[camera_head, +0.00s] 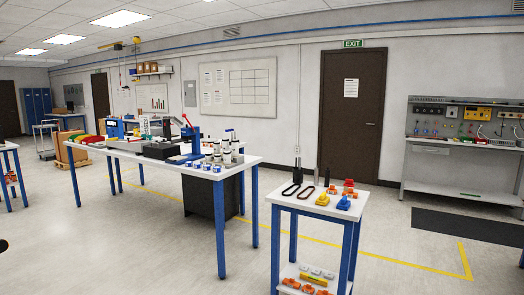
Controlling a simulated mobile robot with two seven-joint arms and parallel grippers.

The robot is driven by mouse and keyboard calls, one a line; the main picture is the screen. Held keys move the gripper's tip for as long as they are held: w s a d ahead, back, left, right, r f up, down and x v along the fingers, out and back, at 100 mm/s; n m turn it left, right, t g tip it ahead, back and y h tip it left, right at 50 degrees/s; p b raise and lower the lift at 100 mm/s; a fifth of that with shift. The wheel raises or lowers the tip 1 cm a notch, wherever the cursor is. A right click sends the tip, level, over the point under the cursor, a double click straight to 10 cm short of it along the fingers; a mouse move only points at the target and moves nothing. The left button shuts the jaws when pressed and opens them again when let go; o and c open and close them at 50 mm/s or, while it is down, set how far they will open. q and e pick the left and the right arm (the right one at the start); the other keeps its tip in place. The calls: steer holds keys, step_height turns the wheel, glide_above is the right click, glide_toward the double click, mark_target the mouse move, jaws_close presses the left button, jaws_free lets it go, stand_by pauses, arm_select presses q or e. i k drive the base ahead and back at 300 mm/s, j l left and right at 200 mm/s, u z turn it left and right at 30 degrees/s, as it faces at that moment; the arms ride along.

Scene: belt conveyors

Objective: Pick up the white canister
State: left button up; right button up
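Several small white canister-like cylinders with dark bands or tops (226,157) stand close together at the right end of the long white-topped table (247,161). They are small in the picture, and I cannot tell which one is the task's white canister. Small blue-and-white items (217,168) sit along the table's front edge beside them. Neither of my grippers shows in the head view.
A blue press (192,140) and a black box (160,151) stand left of the canisters. A smaller blue-legged table (318,208) with colored parts stands nearer on the right. A dark cabinet (205,199) is under the long table. Open floor (150,245) lies in front.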

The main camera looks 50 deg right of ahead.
mark_target(225, 142)
steer(key=i+l+z, duration=0.2)
steer(key=z, duration=0.25)
steer(key=i+z, duration=0.85)
steer(key=i+j, duration=0.2)
steer(key=i, duration=0.3)
steer(key=i+j+z, duration=0.15)
steer(key=i, duration=0.35)
steer(key=i+j, duration=0.3)
steer(key=i, duration=0.2)
steer(key=i+j+z, duration=0.15)
steer(key=i, duration=0.3)
steer(key=j, duration=0.1)
